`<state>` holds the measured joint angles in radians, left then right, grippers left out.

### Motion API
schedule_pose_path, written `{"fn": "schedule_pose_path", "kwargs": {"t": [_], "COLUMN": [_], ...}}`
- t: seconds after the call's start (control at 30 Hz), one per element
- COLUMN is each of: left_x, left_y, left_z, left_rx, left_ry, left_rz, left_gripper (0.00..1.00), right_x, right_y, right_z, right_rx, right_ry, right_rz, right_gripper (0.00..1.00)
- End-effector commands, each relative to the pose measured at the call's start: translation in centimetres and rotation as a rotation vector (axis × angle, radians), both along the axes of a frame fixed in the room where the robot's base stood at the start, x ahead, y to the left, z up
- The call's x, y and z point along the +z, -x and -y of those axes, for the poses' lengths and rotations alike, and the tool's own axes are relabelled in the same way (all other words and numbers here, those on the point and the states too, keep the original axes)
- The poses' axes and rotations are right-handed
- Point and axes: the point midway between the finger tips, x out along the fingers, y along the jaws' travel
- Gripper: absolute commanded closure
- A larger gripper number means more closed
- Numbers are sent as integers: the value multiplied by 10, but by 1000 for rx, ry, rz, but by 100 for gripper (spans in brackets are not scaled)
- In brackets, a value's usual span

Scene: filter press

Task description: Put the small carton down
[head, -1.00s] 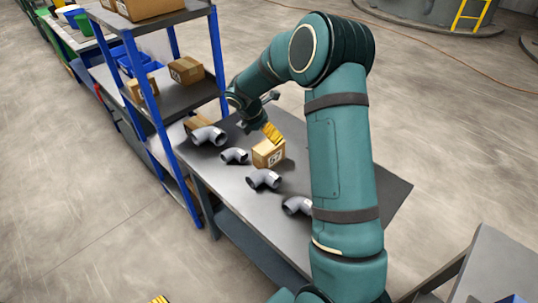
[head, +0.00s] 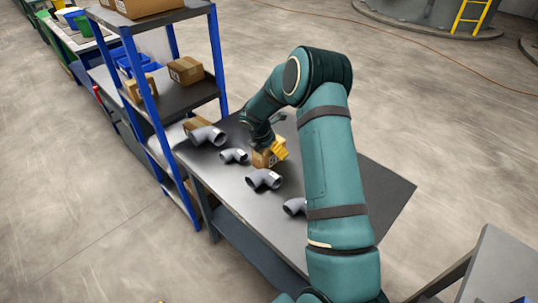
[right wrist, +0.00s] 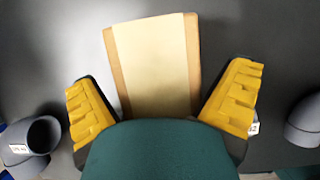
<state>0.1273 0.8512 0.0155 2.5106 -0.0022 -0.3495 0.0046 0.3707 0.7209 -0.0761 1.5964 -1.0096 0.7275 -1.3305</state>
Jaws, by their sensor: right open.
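The small carton (head: 260,160) is a brown box standing on the dark grey table (head: 372,190), among grey pipe elbows. My right gripper (head: 280,150) is at the carton in the head view and hides part of it. In the right wrist view, the carton (right wrist: 152,65) shows its tan top with a pale strip, between and ahead of the yellow fingers of the right gripper (right wrist: 165,105). The fingers are spread, with a gap on each side of the carton. My left gripper is not in view.
Grey pipe elbows (head: 264,179) lie near the carton on the table, one (head: 208,135) toward the shelf. A blue-framed shelf (head: 219,60) with cartons (head: 186,70) stands at the left. The table's right part is bare.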

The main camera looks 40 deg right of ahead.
Motion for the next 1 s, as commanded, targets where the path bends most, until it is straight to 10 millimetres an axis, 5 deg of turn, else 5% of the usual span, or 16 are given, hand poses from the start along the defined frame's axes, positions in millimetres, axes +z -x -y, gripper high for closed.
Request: {"fn": "schedule_pose_path", "kwargs": {"t": [0.93,0.97,1.0], "left_x": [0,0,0], "left_y": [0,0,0], "left_z": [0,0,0], "left_rx": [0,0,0], "left_ry": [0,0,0], "left_rz": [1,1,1], "left_gripper": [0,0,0], "right_x": [-4,-4,-4], "right_y": [0,0,0], "right_z": [0,0,0], "right_rx": [-1,-1,-1], "right_ry": [0,0,0], "right_rz": [1,1,1], "right_gripper": [0,4,18]}}
